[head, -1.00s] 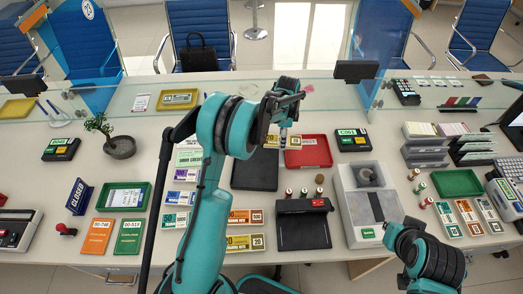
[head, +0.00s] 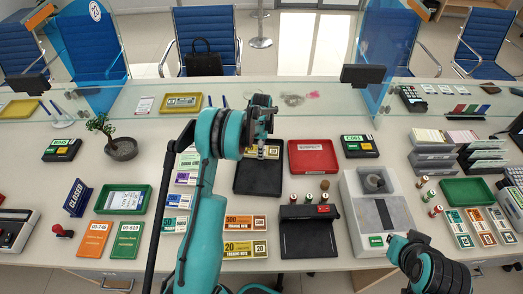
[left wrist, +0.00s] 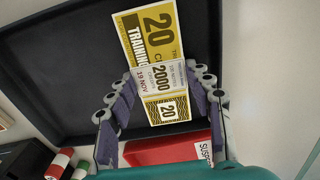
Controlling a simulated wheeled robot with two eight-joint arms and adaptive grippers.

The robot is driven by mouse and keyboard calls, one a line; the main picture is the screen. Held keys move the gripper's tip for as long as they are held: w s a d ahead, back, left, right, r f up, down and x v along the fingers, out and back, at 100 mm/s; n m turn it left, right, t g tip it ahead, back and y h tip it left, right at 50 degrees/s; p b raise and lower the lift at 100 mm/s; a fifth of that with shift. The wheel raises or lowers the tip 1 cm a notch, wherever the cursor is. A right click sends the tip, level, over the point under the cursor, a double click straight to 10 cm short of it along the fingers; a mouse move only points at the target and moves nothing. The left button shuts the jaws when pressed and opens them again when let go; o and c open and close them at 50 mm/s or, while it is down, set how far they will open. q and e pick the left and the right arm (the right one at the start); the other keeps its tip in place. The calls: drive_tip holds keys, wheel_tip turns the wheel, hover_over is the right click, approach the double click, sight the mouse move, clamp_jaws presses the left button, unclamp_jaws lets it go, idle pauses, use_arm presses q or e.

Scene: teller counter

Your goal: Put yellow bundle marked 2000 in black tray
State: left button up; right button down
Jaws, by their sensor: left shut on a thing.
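The yellow bundle (head: 271,153) shows partly below my left gripper (head: 262,150) in the head view. In the left wrist view this bundle (left wrist: 151,33) has a white band reading 2000. My left gripper (left wrist: 163,78) is shut on it around the band, with a finger on each side. The black tray (head: 257,182) lies on the counter under the gripper. In the left wrist view the tray (left wrist: 60,75) fills the background behind the bundle. I cannot tell whether the bundle touches the tray floor.
A red tray (head: 313,156) sits just right of the black tray. A black pad device (head: 306,236) and a grey machine (head: 378,212) stand nearer me. Orange (head: 245,222) and yellow (head: 244,249) bundles lie in front. A glass screen stands behind.

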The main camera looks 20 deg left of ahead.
use_arm(q)
drive_tip(key=shift+f, duration=0.15)
drive_tip(key=o, duration=1.2)
